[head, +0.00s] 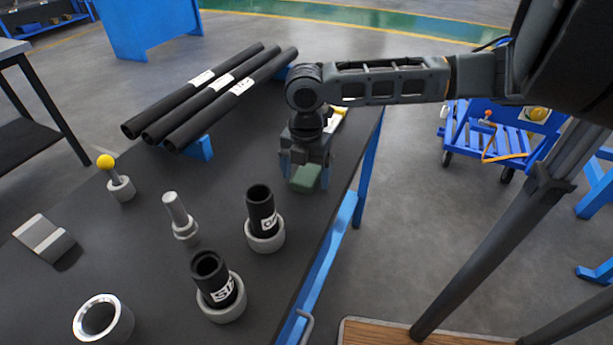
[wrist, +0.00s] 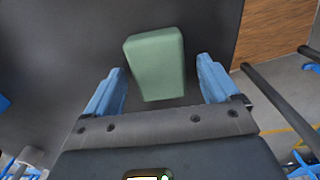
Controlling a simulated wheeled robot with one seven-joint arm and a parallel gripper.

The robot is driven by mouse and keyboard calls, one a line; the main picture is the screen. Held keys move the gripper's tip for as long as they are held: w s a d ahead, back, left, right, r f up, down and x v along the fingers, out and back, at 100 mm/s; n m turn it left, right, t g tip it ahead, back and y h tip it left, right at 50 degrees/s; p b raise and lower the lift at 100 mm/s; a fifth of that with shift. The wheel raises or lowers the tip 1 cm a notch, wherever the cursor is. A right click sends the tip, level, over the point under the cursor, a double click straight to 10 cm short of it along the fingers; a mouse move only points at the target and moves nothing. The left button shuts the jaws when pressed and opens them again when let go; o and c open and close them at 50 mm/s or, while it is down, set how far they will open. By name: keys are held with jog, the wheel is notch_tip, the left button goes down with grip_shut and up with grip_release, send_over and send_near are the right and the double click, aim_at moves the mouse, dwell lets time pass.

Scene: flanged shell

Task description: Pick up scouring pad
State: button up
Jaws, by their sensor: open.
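The scouring pad (head: 306,178) is a green block on the dark table (head: 150,260), near its right edge in the head view. My gripper (head: 304,176) is right above it, pointing down, with its blue fingers on either side of the pad. In the wrist view the green pad (wrist: 155,63) lies ahead of and between the two open fingertips (wrist: 164,75), with a gap on each side. The fingers do not appear to touch it. How high the fingertips are above the table is hard to tell.
Three black tubes (head: 208,97) lie on a blue support behind left. Two black cups in grey rings (head: 265,238), a metal stepped pin (head: 180,218), a yellow-knobbed piece (head: 107,163), a grey block (head: 44,240) and a ring (head: 103,318) stand on the table.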

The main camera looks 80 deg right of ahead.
jog(key=shift+f, duration=0.2)
jog(key=c, duration=1.1)
jog(key=shift+r, duration=0.15)
jog(key=shift+c, duration=0.2)
